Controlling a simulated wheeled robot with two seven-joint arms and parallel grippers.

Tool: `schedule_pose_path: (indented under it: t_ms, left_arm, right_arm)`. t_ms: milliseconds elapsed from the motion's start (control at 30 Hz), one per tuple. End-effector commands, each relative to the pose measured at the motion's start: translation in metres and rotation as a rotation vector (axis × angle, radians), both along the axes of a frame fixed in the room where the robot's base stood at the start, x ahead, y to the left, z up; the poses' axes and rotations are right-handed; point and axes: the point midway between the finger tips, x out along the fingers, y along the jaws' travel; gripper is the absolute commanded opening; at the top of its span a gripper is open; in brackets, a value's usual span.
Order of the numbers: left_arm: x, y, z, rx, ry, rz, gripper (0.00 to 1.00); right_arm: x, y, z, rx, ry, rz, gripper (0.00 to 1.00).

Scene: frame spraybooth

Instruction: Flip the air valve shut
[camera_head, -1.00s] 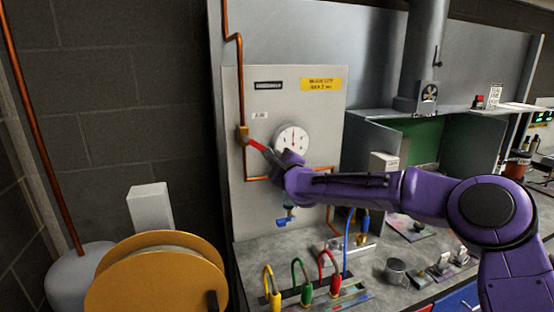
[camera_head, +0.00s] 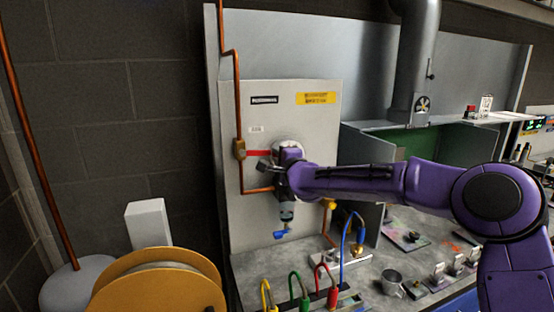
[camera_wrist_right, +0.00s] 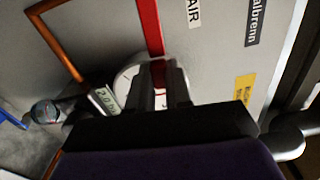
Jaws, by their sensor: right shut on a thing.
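The air valve has a brass body (camera_head: 240,149) on the vertical copper pipe at the left of the grey panel. Its red lever (camera_head: 257,153) points right, about level, across the pipe's line. My right gripper (camera_head: 274,160) is at the lever's free end, in front of the round gauge. In the right wrist view the red lever (camera_wrist_right: 149,28) runs down to the dark fingers (camera_wrist_right: 163,72), which are shut on its end. The fingers and wrist hide the lever's tip and most of the gauge (camera_wrist_right: 128,74). My left gripper is not in view.
The panel (camera_head: 300,125) carries a yellow label (camera_head: 316,98). A filter with a blue tap (camera_head: 281,234) hangs below my wrist. Coloured hoses stand on the bench (camera_head: 255,268) beneath. A yellow reel (camera_head: 155,285) stands at lower left.

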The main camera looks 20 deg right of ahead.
Motion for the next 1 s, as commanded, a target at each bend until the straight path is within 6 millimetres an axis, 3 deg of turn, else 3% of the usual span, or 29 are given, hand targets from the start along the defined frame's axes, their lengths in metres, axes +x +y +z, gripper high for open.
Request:
schedule_pose_path:
  t_ms: [700,733,800,1000]
  left_arm:
    - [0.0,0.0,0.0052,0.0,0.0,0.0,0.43]
    - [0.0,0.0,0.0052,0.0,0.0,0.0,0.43]
    - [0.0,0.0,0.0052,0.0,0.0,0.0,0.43]
    - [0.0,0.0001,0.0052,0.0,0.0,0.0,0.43]
  right_arm:
    - [0.0003,-0.0004,0.0087,-0.095,0.004,0.0,0.0]
    - [0.0003,-0.0004,0.0088,-0.095,0.004,0.0,0.22]
    - [0.0003,-0.0003,0.0089,-0.094,0.004,0.0,0.45]
    - [0.0004,0.0002,0.0089,-0.092,0.004,0.0,0.45]
